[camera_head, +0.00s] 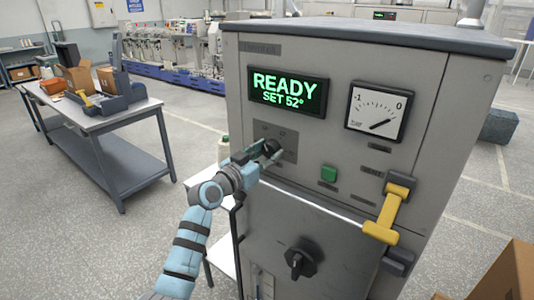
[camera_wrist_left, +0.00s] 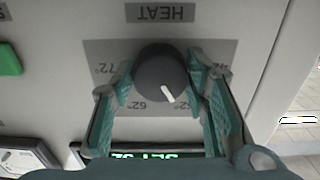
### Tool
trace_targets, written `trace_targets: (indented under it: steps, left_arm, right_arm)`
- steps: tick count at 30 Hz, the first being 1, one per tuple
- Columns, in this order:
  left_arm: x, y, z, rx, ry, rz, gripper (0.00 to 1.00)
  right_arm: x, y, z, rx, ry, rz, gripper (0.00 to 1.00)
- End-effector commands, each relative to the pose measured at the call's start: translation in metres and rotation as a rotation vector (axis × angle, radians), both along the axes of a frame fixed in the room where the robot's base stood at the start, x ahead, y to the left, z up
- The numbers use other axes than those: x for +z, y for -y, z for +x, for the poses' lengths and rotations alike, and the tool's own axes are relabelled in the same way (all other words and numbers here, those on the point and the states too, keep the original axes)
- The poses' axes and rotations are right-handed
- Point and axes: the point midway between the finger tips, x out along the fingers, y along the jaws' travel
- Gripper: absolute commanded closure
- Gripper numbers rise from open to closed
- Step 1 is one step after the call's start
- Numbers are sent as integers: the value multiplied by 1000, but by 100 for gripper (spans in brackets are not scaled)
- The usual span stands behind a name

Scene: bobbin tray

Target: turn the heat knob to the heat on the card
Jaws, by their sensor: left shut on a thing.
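The heat knob (camera_wrist_left: 163,76) is dark and round with a white pointer mark, on a grey dial plate (camera_head: 290,137) of the cabinet front. In the left wrist view, which is upside down, the label HEAT shows, and the pointer is toward the 52° mark. Marks 62° and 72° also show. My left gripper (camera_head: 268,152) has its green fingers on either side of the knob, shut on it; they also show in the left wrist view (camera_wrist_left: 163,82). The display (camera_head: 288,92) reads READY, SET 52°. I cannot make out the card. My right gripper is not in view.
The cabinet (camera_head: 345,55) also carries a gauge (camera_head: 379,111), a green button (camera_head: 328,174), a yellow handle (camera_head: 389,212) and a black knob (camera_head: 301,260). A table (camera_head: 95,122) with boxes stands at the left. A cardboard box (camera_head: 508,275) is at the lower right.

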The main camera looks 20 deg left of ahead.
Motion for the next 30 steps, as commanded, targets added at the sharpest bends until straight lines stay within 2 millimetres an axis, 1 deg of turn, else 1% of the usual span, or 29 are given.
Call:
trace_targets:
  steps: [5,11,17,30]
  left_arm:
    - [-1,0,0,0,-13,-26,86]
    - [0,0,0,0,-46,-111,86]
    - [0,1,-1,0,-104,-252,86]
    - [0,2,-1,-1,-259,-635,86]
  right_arm:
    - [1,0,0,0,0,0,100]
    - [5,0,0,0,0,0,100]
    - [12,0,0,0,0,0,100]
    - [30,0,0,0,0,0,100]
